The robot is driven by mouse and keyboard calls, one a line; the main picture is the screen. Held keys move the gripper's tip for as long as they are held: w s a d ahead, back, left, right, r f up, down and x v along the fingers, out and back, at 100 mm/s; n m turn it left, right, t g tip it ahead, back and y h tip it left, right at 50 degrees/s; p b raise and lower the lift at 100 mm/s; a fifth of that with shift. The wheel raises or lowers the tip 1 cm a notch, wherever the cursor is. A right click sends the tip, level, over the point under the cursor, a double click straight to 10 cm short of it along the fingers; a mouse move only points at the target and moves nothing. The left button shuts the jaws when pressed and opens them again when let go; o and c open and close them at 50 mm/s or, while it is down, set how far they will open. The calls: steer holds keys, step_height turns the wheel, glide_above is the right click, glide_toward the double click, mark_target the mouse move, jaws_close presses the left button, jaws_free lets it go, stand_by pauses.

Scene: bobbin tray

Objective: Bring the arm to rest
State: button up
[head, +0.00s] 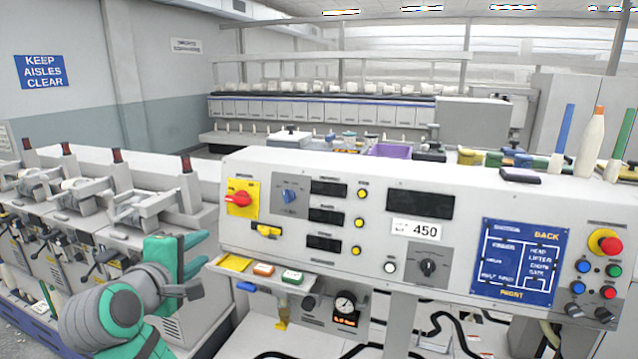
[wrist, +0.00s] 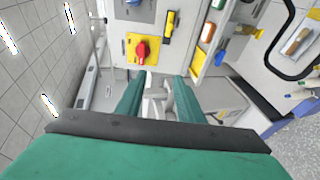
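My arm (head: 110,315) rises from the lower left of the head view, bent, in green and grey. My gripper (head: 206,250) is at its end, left of the control panel's lower left corner and in front of the grey machines. Its two green fingers point right and are apart. In the wrist view my gripper (wrist: 159,84) shows both fingers spread, with no held object visible between them. Pale machine parts show behind the gap.
The control panel (head: 455,195) has a red rotary switch (head: 238,198), also in the wrist view (wrist: 141,49). Machines line the left.

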steer(key=s+d+f+m+g+y, duration=0.1)
steer(key=s+d+f+m+y, duration=0.1)
steer(key=f, duration=1.2)
steer(key=s+d+f+m+y, duration=0.1)
steer(key=s+d+f, duration=0.15)
steer(key=f, duration=1.15)
steer(key=s+d+f+m, duration=0.35)
steer(key=s+f, duration=0.25)
steer(key=f, duration=0.2)
steer(key=s+d+f+m, duration=0.2)
steer(key=s+d+f, duration=0.25)
steer(key=s, duration=0.55)
steer(key=s+d+f+m, duration=0.3)
steer(key=s+d+f, duration=0.15)
steer(key=s, duration=0.45)
steer(key=s+d+r+m, duration=0.2)
steer(key=s+d, duration=0.1)
steer(key=s, duration=0.5)
steer(key=s+d+r+m+t+h, duration=0.1)
steer(key=s+d+r+m, duration=0.1)
steer(key=s, duration=0.7)
steer(key=d+r, duration=0.1)
steer(key=d, duration=0.1)
steer(key=shift+d+r+m+h, duration=0.3)
steer(key=shift+m, duration=0.05)
